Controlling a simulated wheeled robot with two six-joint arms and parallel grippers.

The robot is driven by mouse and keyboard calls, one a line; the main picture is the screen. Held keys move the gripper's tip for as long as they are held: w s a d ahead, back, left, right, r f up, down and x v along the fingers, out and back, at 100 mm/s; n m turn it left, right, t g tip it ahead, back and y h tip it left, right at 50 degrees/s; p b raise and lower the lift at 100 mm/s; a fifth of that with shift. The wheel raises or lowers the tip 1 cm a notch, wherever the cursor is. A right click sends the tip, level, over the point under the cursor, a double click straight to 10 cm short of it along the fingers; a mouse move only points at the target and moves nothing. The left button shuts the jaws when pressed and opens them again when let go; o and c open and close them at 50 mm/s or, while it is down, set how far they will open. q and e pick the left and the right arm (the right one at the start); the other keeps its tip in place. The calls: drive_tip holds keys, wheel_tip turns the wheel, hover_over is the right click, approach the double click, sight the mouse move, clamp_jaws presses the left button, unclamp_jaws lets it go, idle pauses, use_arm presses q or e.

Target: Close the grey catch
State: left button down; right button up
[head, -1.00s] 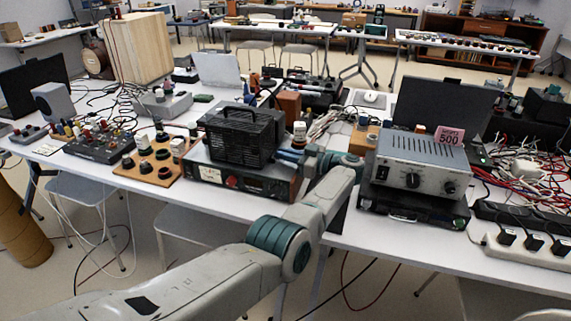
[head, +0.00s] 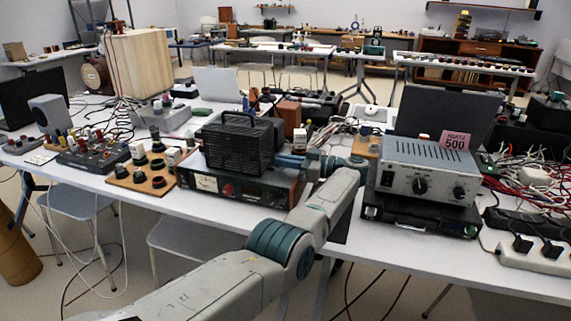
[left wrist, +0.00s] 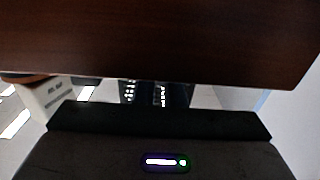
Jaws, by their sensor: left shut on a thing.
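I cannot make out the grey catch in either view. My left gripper (head: 288,162) reaches in from the front, beside the right side of a black caged case (head: 238,146). In the left wrist view, a dark brown panel (left wrist: 150,40) fills the top, close to the black gripper body. My right gripper is not in view.
A grey unit with knobs (head: 425,168) stands on a black box right of my arm. A wooden board with black knobs (head: 143,180) lies to the left. Cables (head: 515,178) and a white power strip (head: 545,256) crowd the right. Little of the white table (head: 350,255) is free.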

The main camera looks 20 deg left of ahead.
use_arm(q)
drive_tip(key=shift+d+f, duration=0.15)
drive_tip(key=shift+d, duration=0.05)
drive_tip(key=c, duration=1.5)
unclamp_jaws()
drive_tip(key=shift+d, duration=0.1)
